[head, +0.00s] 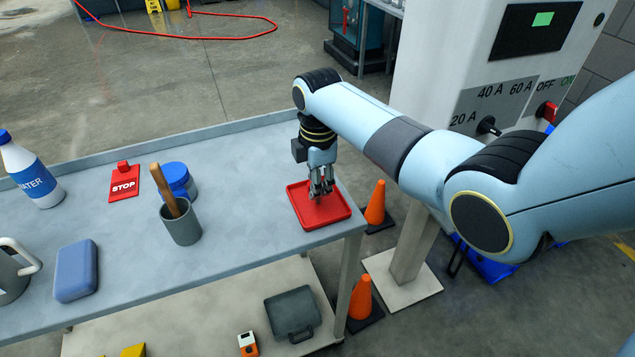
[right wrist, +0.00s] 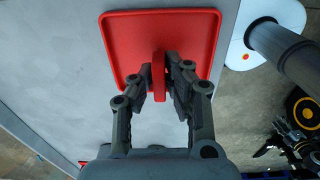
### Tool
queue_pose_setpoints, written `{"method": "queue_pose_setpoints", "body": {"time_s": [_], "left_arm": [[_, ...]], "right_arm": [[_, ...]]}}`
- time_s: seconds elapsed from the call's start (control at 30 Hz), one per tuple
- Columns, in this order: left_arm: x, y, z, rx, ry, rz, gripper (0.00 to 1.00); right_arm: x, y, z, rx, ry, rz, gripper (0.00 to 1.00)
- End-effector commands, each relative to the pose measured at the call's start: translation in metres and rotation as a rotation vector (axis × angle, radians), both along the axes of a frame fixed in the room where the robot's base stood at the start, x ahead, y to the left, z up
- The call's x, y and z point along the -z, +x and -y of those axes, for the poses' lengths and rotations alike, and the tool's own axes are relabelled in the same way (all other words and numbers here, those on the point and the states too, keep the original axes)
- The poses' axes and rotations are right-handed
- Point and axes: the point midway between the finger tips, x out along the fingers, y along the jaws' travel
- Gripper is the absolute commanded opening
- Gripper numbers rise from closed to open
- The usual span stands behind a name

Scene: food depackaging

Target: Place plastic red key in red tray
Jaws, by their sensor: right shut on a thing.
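The red tray (head: 304,214) lies at the right end of the grey table in the head view. It also shows in the right wrist view (right wrist: 125,28), below the fingers. My right gripper (head: 321,193) points down over the tray. In the right wrist view, its fingers (right wrist: 159,78) are shut on the red plastic key (right wrist: 158,62), which sits between the fingertips. The key overlaps the tray in this view, and I cannot tell whether it touches the tray floor. In the head view the key is hard to separate from the red tray. My left gripper is not in view.
The table is clear between mug and tray. Orange cones (head: 375,203) stand on the floor beyond the right edge.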

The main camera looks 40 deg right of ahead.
Motion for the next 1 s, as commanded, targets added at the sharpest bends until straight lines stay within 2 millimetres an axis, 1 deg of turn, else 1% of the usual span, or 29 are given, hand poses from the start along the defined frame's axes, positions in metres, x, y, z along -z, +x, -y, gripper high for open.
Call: {"method": "queue_pose_setpoints", "body": {"time_s": [0.23,0.27,0.4,0.43,0.67,0.77,0.87,1.0], "left_arm": [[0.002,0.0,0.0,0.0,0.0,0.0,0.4],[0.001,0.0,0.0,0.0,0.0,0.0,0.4],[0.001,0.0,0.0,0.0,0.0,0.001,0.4],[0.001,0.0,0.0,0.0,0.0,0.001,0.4],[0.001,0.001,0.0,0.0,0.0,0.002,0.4],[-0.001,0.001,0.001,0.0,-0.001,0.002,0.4],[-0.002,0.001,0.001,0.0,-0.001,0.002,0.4],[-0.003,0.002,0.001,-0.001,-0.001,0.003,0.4]], "right_arm": [[0.003,0.0,0.0,0.0,0.0,0.0,0.0],[0.003,0.0,0.0,0.0,0.0,0.0,0.14],[0.002,0.0,0.0,0.001,0.0,0.0,0.33],[0.002,0.0,0.0,0.001,0.0,0.0,0.35],[0.002,0.0,0.0,0.001,0.0,0.0,0.35],[-0.003,0.0,0.0,0.001,0.0,0.001,0.35],[-0.016,0.001,0.0,0.001,0.0,0.003,0.35],[-0.047,0.0,0.0,0.001,-0.001,0.005,0.35]]}}
